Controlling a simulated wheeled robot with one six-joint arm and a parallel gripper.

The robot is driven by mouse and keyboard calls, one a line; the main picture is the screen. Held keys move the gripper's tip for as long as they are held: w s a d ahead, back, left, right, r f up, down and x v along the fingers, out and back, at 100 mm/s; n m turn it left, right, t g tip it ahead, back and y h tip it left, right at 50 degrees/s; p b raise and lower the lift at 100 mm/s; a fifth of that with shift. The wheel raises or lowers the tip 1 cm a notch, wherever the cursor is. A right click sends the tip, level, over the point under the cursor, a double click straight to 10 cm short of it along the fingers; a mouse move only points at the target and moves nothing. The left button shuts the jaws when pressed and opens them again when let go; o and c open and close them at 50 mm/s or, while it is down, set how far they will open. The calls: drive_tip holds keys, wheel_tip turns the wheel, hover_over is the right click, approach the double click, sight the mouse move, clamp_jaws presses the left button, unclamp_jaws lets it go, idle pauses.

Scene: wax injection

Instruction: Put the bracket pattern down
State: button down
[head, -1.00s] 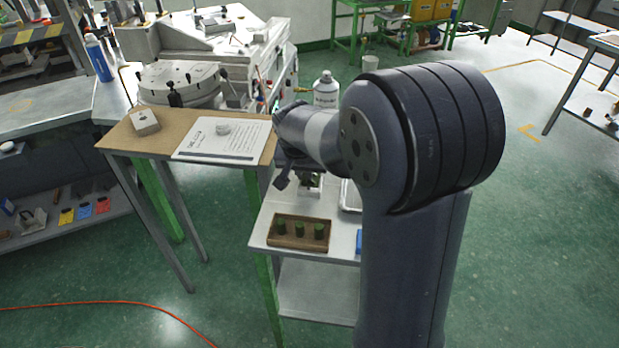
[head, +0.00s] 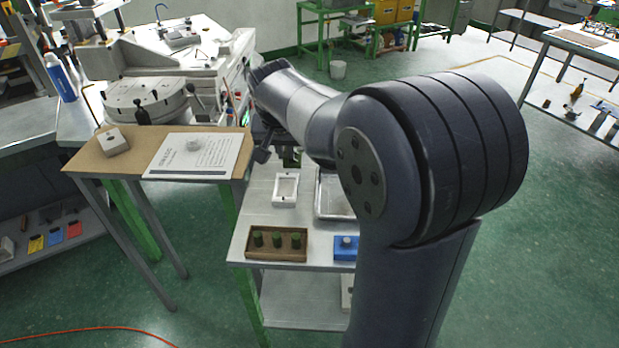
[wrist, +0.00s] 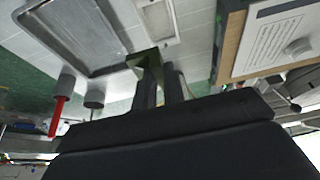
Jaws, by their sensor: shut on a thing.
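My gripper (wrist: 165,88) is shut on a green piece, the bracket pattern (wrist: 148,58), in the wrist view. The pattern shows as a thin angled green part at the fingertips, above the pale tabletop. In the wrist view it appears between a metal tray (wrist: 75,30) and a white frame with a beige inside (wrist: 158,22). I cannot tell how high it is above the surface. In the head view my arm hides most of the gripper, and the pattern cannot be made out clearly.
The light side table (head: 262,215) carries the white frame (head: 285,190), the metal tray (head: 334,212), a brown holder (head: 276,257) with three green pegs, and a blue block (head: 344,254). A brown-topped table (head: 90,160) with a paper sheet (head: 185,163) adjoins at left.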

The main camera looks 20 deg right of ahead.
drive_tip(key=s+d+p, duration=0.4)
drive_tip(key=s+d, duration=0.1)
drive_tip(key=d, duration=0.5)
hover_over(335, 202)
wheel_tip(335, 202, down, 6)
drive_tip(key=shift+f, duration=2.05)
drive_tip(key=shift+f, duration=0.25)
drive_tip(key=c, duration=1.5)
unclamp_jaws()
drive_tip(key=shift+r, duration=0.1)
drive_tip(key=shift+r, duration=0.15)
